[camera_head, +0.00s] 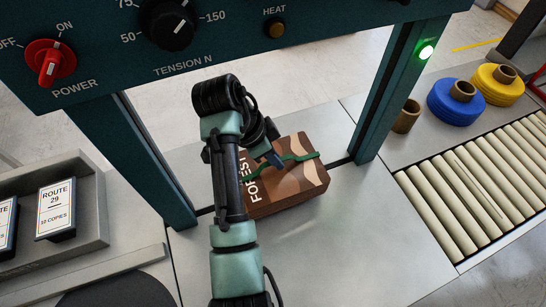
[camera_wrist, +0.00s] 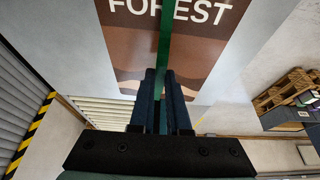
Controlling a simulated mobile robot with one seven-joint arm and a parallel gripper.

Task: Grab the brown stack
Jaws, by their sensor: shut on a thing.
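The brown stack (camera_head: 284,190) is a block with a brown and tan wavy cover marked FOREST and a green strap around it. In the head view it sits on the grey table under the teal frame, and I see no clear gap under it. My gripper (camera_head: 273,158) is over its top, with the fingers close together on the green strap (camera_head: 300,157). In the wrist view the two dark blue fingers (camera_wrist: 161,85) are nearly together, with the strap running up from between them across the stack (camera_wrist: 200,55). The grip point itself is partly hidden by the fingers.
The teal frame (camera_head: 380,95) has posts on both sides of the stack and a panel with knobs above; a green lamp (camera_head: 426,52) is lit. Rollers (camera_head: 470,180) and strap reels (camera_head: 455,102) are at right. A tray with ROUTE cards (camera_head: 56,208) is at left. The front table is clear.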

